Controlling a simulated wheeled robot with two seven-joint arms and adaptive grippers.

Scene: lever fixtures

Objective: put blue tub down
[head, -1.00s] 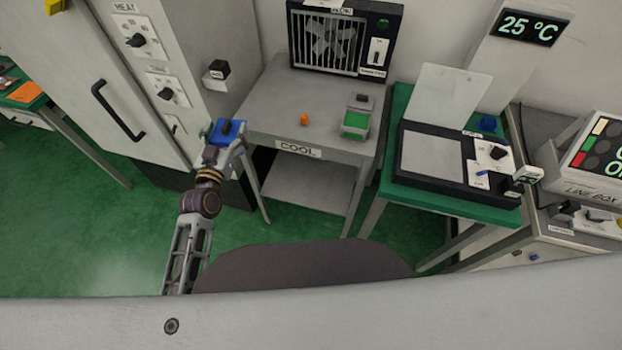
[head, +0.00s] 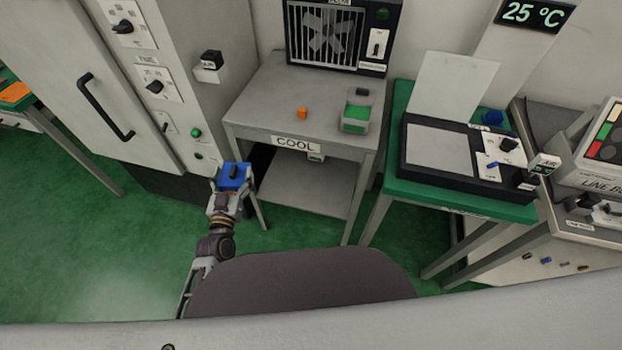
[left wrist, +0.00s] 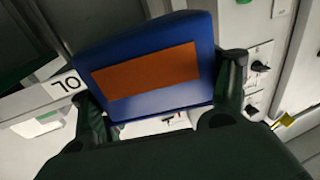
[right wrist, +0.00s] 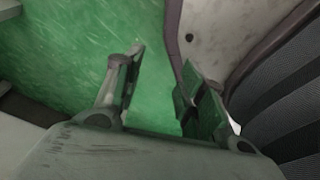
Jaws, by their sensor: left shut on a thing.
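The blue tub (head: 234,176) is in the air in front of the left end of the grey table marked COOL (head: 262,100). My left gripper (head: 229,190) is shut on it. In the left wrist view the tub (left wrist: 150,107) sits between both fingers (left wrist: 165,110), with an orange patch on its facing side. My right gripper (right wrist: 158,90) shows only in the right wrist view, over green floor, with its fingers apart and nothing between them.
On the COOL table stand an orange block (head: 302,113) and a green-filled clear tub (head: 356,112), with a fan box (head: 336,35) behind. A tall grey cabinet (head: 120,80) is at left. A green table (head: 400,190) with a black-framed device (head: 437,150) is at right.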

